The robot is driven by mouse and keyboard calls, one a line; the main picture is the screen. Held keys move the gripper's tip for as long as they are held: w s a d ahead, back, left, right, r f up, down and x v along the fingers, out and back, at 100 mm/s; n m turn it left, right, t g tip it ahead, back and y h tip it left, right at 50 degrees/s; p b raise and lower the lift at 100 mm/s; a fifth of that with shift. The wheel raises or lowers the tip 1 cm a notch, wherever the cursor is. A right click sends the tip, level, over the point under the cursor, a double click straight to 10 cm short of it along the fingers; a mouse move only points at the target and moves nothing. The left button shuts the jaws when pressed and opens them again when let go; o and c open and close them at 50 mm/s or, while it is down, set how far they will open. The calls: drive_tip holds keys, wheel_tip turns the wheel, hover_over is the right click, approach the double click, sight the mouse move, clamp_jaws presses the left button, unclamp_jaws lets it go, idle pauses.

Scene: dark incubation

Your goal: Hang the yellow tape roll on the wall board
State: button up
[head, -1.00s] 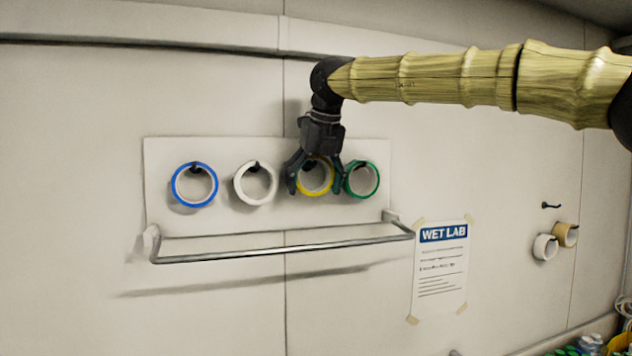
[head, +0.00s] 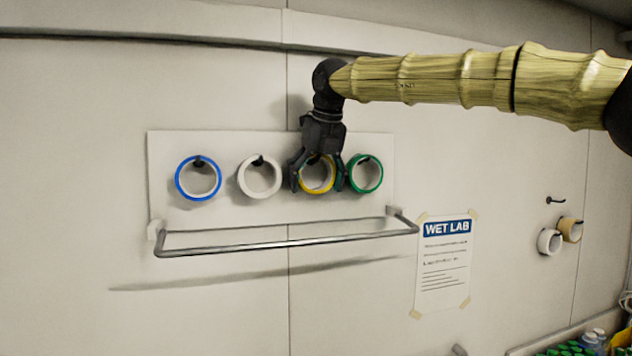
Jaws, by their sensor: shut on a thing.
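The yellow tape roll (head: 318,190) is at the white wall board (head: 223,148), between the white roll and the green roll. My gripper (head: 318,181) comes down from above with one finger on each side of the yellow roll and is shut on it. The fingers and palm cover the roll's top and sides, so I cannot tell whether a peg passes through it. The blue roll (head: 180,189), the white roll (head: 243,186) and the green roll (head: 378,182) hang on dark pegs on the same board. My right finger is close to the green roll.
A metal rail (head: 290,244) juts out from the wall below the board. A "WET LAB" sheet (head: 443,265) is taped to the wall. A white roll (head: 546,243) and a tan roll (head: 571,230) hang at the right, below an empty hook (head: 555,200). Bottles stand at the lower right.

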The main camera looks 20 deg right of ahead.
drive_tip(key=o, duration=1)
drive_tip(key=v, duration=1.2)
